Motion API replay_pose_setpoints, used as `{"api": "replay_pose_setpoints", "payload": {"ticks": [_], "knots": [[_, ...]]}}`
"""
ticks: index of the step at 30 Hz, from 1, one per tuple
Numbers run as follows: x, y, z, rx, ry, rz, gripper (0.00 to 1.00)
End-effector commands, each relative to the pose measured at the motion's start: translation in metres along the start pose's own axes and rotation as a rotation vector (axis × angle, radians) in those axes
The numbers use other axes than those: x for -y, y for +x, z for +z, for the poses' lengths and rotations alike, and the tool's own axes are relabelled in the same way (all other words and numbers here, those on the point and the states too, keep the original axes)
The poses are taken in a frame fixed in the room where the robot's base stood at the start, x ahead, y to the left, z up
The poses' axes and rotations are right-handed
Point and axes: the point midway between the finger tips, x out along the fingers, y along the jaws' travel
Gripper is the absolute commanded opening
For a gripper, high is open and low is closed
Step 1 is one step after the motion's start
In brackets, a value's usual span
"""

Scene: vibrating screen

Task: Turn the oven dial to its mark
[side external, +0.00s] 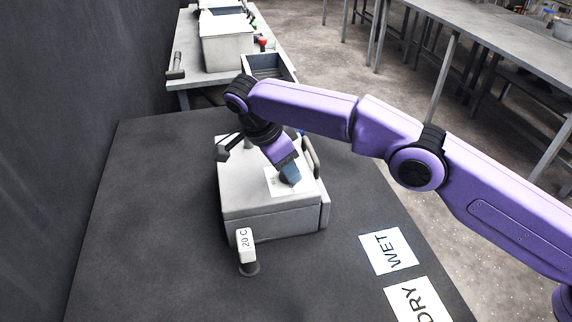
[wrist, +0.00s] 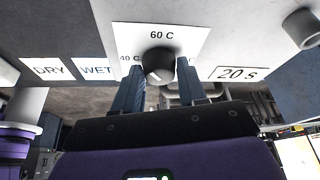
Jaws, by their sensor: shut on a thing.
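The oven (side external: 265,208) is a pale grey box on the dark table. A white dial plate (side external: 270,182) lies on its top. In the wrist view the plate (wrist: 190,38) reads "60 C" above the dial and "40 C" at its left, partly covered. The dial (wrist: 158,62) is a round black knob with a small pale line near its lower edge; the fingers hide its sides. My gripper (wrist: 160,66) has one finger on each side of the dial and is shut on it. In the side view my gripper (side external: 289,177) points down onto the plate and covers most of the dial.
A "WET" card (side external: 388,251) and a "DRY" card (side external: 420,303) lie right of the oven. A small post with a white label (side external: 244,243) stands before it. A bench with a grey box (side external: 228,48) is behind. The table's left side is clear.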

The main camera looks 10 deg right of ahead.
Motion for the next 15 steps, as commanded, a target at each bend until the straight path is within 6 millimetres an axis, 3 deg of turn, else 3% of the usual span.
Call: {"api": "replay_pose_setpoints", "payload": {"ticks": [7, 8, 9, 15], "knots": [[-0.0011, 0.0019, 0.0008, -0.001, -0.003, 0.006, 0.11], [-0.0011, 0.002, 0.0008, -0.001, -0.003, 0.007, 0.51], [-0.0011, 0.0019, 0.0008, -0.001, -0.003, 0.006, 0.64], [-0.0006, 0.001, 0.0005, -0.001, -0.002, 0.003, 0.65]]}}
